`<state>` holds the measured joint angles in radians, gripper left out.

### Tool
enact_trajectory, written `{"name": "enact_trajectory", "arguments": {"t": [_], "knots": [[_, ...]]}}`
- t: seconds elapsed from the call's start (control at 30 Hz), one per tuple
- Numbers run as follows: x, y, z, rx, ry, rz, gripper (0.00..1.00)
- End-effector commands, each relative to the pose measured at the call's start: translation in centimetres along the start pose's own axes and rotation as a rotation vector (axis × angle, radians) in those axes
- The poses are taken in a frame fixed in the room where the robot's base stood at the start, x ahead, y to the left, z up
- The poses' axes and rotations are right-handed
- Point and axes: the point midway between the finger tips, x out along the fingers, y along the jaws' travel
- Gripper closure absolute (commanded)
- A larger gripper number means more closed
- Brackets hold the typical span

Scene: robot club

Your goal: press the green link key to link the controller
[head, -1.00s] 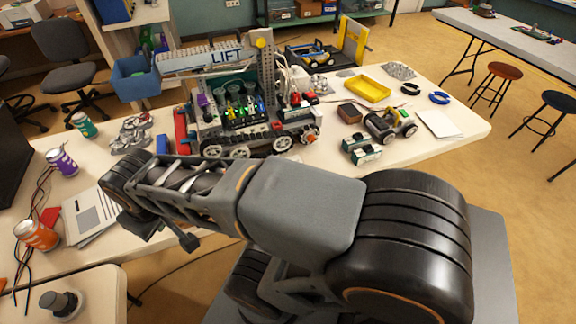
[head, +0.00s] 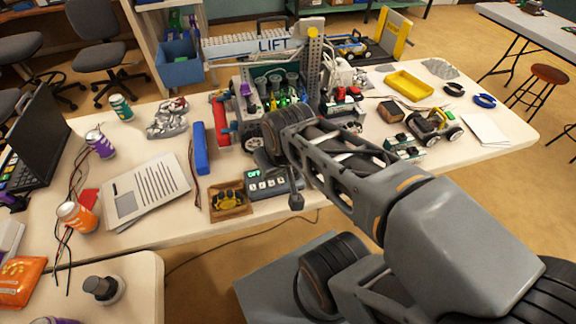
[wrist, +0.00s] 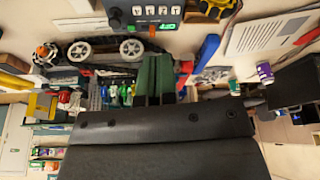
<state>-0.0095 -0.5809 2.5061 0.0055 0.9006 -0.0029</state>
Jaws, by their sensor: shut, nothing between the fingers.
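A small dark controller box (head: 270,185) lies near the front edge of the table, its lit green display reading OFF above a row of pale keys. It also shows upside down at the top of the wrist view (wrist: 152,12). My gripper (wrist: 157,58) shows in the wrist view as two dark green fingers, shut together and empty. The fingertips are apart from the controller in that picture. In the head view my arm passes just right of the controller, and I cannot make out the fingers.
A brown tray with a yellow item (head: 229,203) sits left of the controller, a blue bar (head: 200,148) behind it. The wheeled LIFT machine (head: 272,100) stands behind. Papers (head: 140,195), cans and a laptop (head: 35,140) are further left. A cable hangs below the table's front edge.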

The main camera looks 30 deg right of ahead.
Motion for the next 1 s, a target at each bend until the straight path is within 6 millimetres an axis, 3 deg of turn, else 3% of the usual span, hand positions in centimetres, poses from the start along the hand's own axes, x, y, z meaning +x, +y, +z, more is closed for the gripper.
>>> {"name": "enact_trajectory", "arguments": {"t": [0.17, 0.37, 0.7, 1.0], "knots": [[0.4, 0.1, -0.3, 0.040, -0.021, -0.017, 1.00], [3.3, 0.3, -2.7, 0.341, -0.155, -0.151, 1.00], [10.9, 5.2, -9.0, 1.045, -0.333, -0.481, 1.00], [14.6, 9.1, -11.2, 1.346, -0.360, -0.633, 1.00]]}}
